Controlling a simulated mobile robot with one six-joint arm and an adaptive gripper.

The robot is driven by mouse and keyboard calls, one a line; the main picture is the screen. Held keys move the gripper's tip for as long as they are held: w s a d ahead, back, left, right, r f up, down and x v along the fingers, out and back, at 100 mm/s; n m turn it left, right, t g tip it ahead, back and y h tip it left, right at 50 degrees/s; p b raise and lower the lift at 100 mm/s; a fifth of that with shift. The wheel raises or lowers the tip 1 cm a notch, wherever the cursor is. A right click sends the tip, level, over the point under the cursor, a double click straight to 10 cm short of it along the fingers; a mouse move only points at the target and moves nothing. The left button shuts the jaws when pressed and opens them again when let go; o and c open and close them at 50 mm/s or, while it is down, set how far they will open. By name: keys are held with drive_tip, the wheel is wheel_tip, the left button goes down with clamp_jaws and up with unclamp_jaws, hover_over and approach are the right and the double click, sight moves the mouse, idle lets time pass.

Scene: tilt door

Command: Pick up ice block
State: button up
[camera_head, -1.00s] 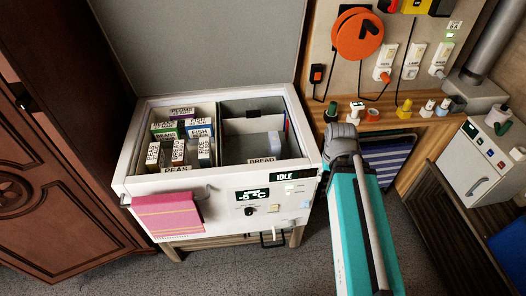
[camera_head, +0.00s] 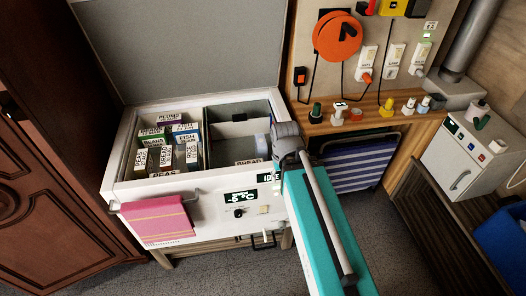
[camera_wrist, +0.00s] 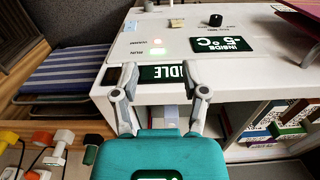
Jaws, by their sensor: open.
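An open chest freezer (camera_head: 122,165) stands at the left, its lid raised. A pale, bluish-white block (camera_head: 262,142), which looks like the ice block, sits at the right side of its right compartment. My arm's end is at the freezer's front right corner in the head view, where the fingers cannot be made out. In the wrist view my gripper (camera_wrist: 160,75) is open and empty, its fingers spread in front of the IDLE display (camera_wrist: 165,73). A pale block (camera_wrist: 170,112) shows partly between the fingers, beyond the rim.
The left compartment holds several labelled food boxes (camera_head: 180,157). A divider separates the compartments. A pink towel (camera_head: 157,219) hangs at the front left.

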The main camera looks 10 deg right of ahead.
drive_tip(key=shift+o, duration=0.3)
drive_tip(key=shift+o, duration=1)
drive_tip(key=o, duration=0.3)
drive_tip(key=w+a+t, duration=0.1)
drive_tip(key=w+a, duration=0.1)
drive_tip(key=w, duration=0.6)
drive_tip(key=shift+f+b, duration=0.25)
drive_tip(key=shift+b, duration=0.1)
drive_tip(key=t+b, duration=0.1)
drive_tip(key=t, duration=0.3)
approach(261, 141)
drive_tip(key=r, duration=0.2)
drive_tip(key=shift+s+f, duration=0.1)
drive_tip(key=shift+f, duration=0.1)
drive_tip(key=shift+f, duration=0.15)
drive_tip(key=shift+g, duration=0.3)
drive_tip(key=b+x, duration=0.7)
drive_tip(key=shift+w+f+b, duration=0.35)
drive_tip(key=shift+f+b, duration=0.15)
drive_tip(key=shift+f, duration=0.15)
